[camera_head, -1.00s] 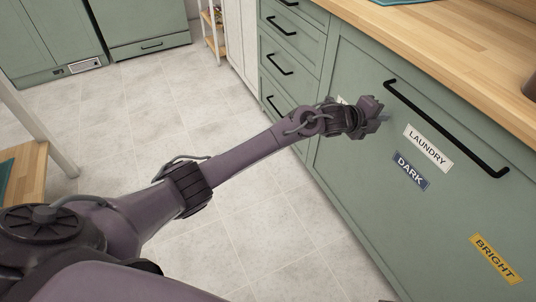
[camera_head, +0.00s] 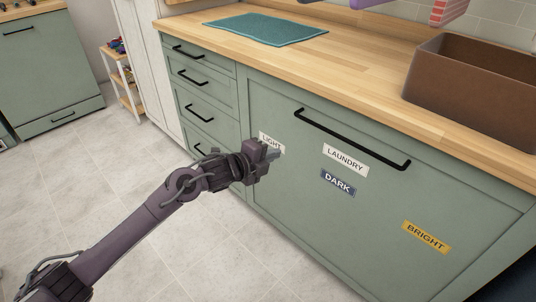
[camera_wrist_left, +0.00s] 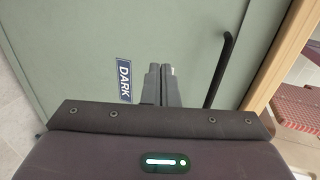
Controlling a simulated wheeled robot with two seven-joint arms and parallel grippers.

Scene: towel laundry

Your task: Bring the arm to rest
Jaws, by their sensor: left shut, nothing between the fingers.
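My left arm reaches in from the lower left in the head view. Its gripper (camera_head: 270,156) is in front of the green laundry cabinet (camera_head: 300,212), close to the LIGHT label (camera_head: 271,143) and partly covering it. In the left wrist view the two fingers (camera_wrist_left: 160,84) are together with nothing between them. The DARK label (camera_wrist_left: 124,78) shows just left of the fingers there, and the black handle (camera_wrist_left: 219,70) is to their right. The cabinet front is closed. My right gripper is not in view.
The wooden countertop (camera_head: 350,75) runs above the cabinet. A teal towel (camera_head: 266,29) lies flat on it, and a brown sink (camera_head: 470,85) is at the right. Drawers with black handles (camera_head: 193,81) are left of the laundry front. The tiled floor (camera_head: 110,165) is open. A small shelf (camera_head: 125,85) stands farther back.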

